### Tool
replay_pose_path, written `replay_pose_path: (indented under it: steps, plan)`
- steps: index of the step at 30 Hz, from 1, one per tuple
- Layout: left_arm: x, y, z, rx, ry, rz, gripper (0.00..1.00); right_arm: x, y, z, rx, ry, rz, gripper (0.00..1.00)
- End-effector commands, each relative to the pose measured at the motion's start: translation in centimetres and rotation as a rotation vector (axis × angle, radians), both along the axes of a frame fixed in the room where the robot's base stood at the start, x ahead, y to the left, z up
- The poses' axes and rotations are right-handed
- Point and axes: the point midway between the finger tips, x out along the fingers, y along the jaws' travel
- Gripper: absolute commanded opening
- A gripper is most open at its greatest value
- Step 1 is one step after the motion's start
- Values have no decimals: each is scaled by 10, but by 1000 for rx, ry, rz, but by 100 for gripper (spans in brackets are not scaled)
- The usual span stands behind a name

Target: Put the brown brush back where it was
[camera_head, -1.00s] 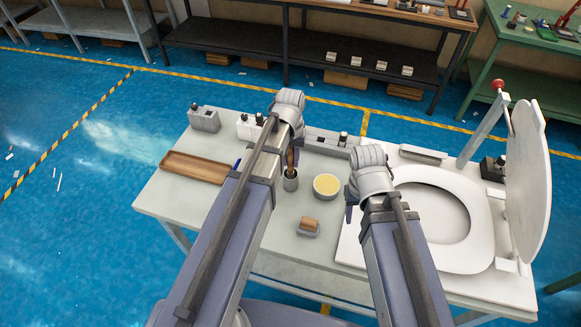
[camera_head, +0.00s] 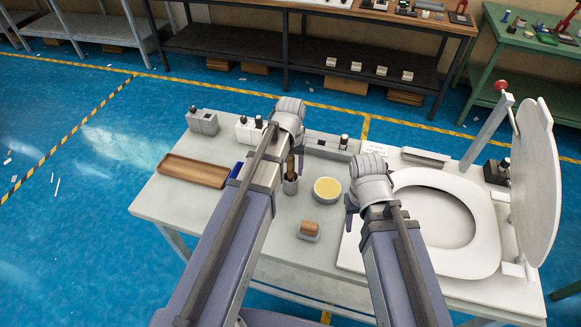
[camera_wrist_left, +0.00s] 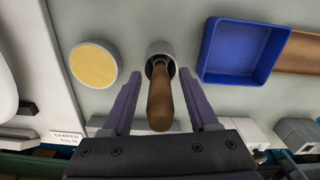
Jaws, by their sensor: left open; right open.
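The brown brush handle (camera_head: 291,164) stands upright in a small grey cup (camera_head: 290,186) on the table. In the left wrist view the handle (camera_wrist_left: 160,100) rises from the cup (camera_wrist_left: 160,50) towards the camera. My left gripper (camera_wrist_left: 159,76) is open, with one finger on each side of the handle and a gap to both. Its fingers are mostly hidden by my arm in the head view. The brush's lower end is hidden in the cup. My right gripper (camera_head: 351,205) is at the left edge of the toilet seat, its fingers mostly hidden, holding nothing visible.
A bowl with yellow contents (camera_head: 327,189) stands right of the cup. A brown-topped grey block (camera_head: 309,229) lies in front. A blue tray (camera_wrist_left: 205,64) and a wooden tray (camera_head: 194,171) are left of the cup. The white toilet seat (camera_head: 480,250) has its lid raised.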

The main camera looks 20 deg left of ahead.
Motion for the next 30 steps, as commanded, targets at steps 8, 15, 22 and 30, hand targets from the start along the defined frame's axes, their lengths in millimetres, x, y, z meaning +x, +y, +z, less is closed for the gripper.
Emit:
replay_pose_path:
  steps: [8, 15, 22, 30]
  plan:
    - [0, 0, 4, 0, 0, 0, 60, 0, 0, 4, 0, 0, 0, 50]
    - [0, 0, 24, 0, 0, 0, 60, 0, 0, 24, 0, 0, 1, 50]
    - [1, 0, 57, 0, 0, 0, 60, 0, 0, 57, 0, 0, 2, 50]
    - [1, 0, 98, 0, 0, 0, 60, 0, 0, 98, 1, 0, -3, 50]
